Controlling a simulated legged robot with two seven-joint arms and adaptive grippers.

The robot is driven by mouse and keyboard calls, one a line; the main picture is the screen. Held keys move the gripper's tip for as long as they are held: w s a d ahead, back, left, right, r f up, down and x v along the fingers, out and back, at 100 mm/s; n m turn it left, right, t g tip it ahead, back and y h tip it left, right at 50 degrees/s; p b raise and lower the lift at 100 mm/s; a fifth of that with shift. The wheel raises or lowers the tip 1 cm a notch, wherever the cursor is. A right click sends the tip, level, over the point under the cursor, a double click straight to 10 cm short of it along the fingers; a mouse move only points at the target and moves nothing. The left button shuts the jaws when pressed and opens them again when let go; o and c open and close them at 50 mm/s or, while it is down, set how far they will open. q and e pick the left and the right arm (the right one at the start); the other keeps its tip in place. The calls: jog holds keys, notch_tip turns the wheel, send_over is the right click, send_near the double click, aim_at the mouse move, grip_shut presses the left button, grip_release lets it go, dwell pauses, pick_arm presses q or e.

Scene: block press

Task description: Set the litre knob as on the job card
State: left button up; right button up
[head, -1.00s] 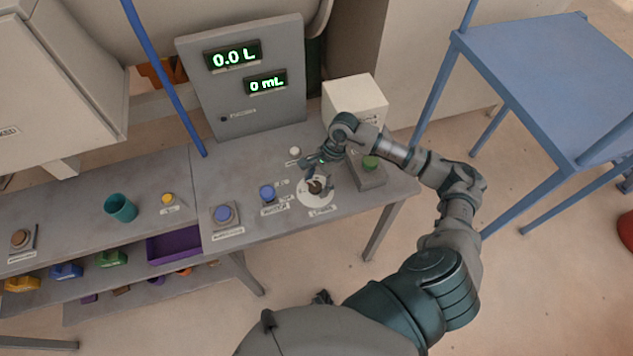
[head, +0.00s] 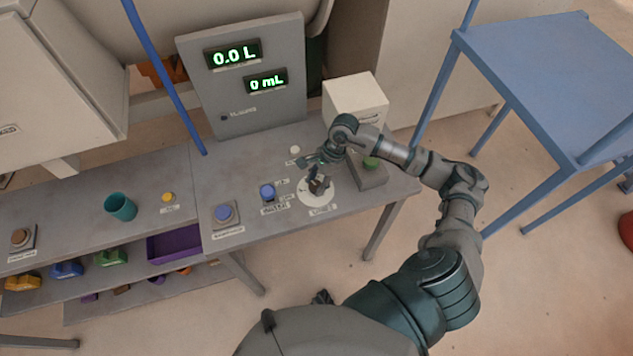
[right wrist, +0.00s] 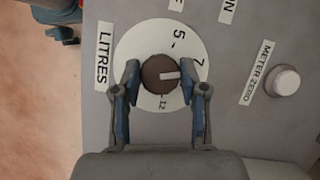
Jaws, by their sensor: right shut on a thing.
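The litre knob is a round brown knob (right wrist: 158,75) with a pale pointer mark, on a white dial disc (right wrist: 132,42) beside a LITRES label (right wrist: 104,55). In the right wrist view the numbers 5, 7 and 12 show on the dial, and the mark points right, a little below the 7. My right gripper (right wrist: 160,82) is shut on the knob, one finger on each side. In the head view the dial disc (head: 312,199) sits near the table's front edge, under my right gripper (head: 318,181). The display (head: 234,54) reads 0.0 L. I cannot make out a job card.
A second display (head: 265,81) reads 0 mL. A METER ZERO button (right wrist: 286,81) is right of the dial in the wrist view. A teal cup (head: 121,207) stands left.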

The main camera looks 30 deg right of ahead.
jog(key=shift+d+f+m+t, duration=0.1)
jog(key=shift+m+t, duration=0.2)
jog(key=shift+m, duration=0.4)
jog(key=m+t+b, duration=0.1)
jog(key=m, duration=0.2)
jog(key=m+t+h+b, duration=0.1)
jog(key=m+b, duration=0.1)
jog(key=m, duration=0.1)
jog(key=shift+s, duration=0.1)
jog(key=m+h+b, duration=0.1)
jog(key=m, duration=0.1)
jog(key=m+t+b, duration=0.1)
jog(key=m, duration=0.2)
jog(key=shift+m+h, duration=0.3)
jog(key=shift+h, duration=0.1)
jog(key=m, duration=0.1)
jog(key=m+h, duration=0.1)
jog(key=shift+s+a+m+t+b, duration=0.1)
jog(key=shift+a+m+t+b, duration=0.1)
jog(key=shift+m+t+b, duration=0.15)
pick_arm(q)
jog(key=w+d+r, duration=0.2)
jog(key=w+r, duration=0.7)
jog(key=r, duration=0.4)
jog(key=shift+w+t+b, duration=0.3)
jog(key=shift+w, duration=0.05)
pick_arm(e)
jog(key=shift+m+h, duration=0.6)
jog(key=shift+m, duration=1.05)
